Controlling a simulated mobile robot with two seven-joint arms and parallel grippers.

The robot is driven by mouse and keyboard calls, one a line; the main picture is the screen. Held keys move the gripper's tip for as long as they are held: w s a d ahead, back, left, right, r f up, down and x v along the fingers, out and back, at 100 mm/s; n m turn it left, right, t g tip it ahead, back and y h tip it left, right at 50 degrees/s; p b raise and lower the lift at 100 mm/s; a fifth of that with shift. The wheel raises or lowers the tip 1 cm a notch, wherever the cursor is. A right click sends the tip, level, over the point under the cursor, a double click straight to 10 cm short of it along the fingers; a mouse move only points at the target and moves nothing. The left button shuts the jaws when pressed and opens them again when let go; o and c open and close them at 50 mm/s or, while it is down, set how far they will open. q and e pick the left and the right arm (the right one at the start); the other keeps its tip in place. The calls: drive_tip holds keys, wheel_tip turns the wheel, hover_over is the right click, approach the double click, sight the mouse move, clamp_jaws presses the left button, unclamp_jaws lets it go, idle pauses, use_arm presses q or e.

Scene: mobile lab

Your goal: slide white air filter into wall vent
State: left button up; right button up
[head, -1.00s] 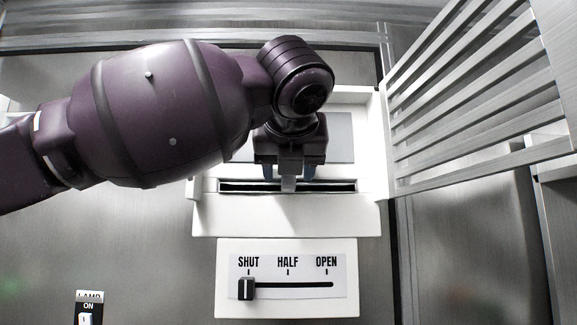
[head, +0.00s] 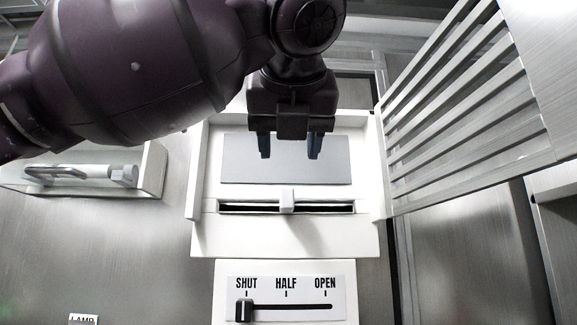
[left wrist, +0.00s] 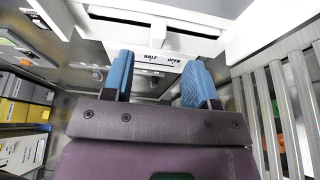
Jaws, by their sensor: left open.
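The white wall vent (head: 204,238) has a long dark slot across its front. A white tab (head: 287,201) shows at the middle of the slot. It looks like the grip of the white air filter, whose body is hidden inside. The vent and slot also show at the top of the left wrist view (left wrist: 240,48). My left gripper (head: 289,147) is open and empty, its blue fingertips above the tab and clear of it, in front of the grey panel (head: 335,172). My right gripper is not in view.
A slatted metal grille (head: 455,110) stands swung open at the right of the vent. Below is a slider panel (head: 286,285) with its black knob (head: 244,310) at SHUT. A white tray (head: 148,186) holding a handled tool (head: 85,172) is at the left.

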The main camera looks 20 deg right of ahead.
use_arm(q)
drive_tip(key=shift+s+a+r, duration=0.15)
drive_tip(key=shift+s+r, duration=0.05)
drive_tip(key=shift+s, duration=0.2)
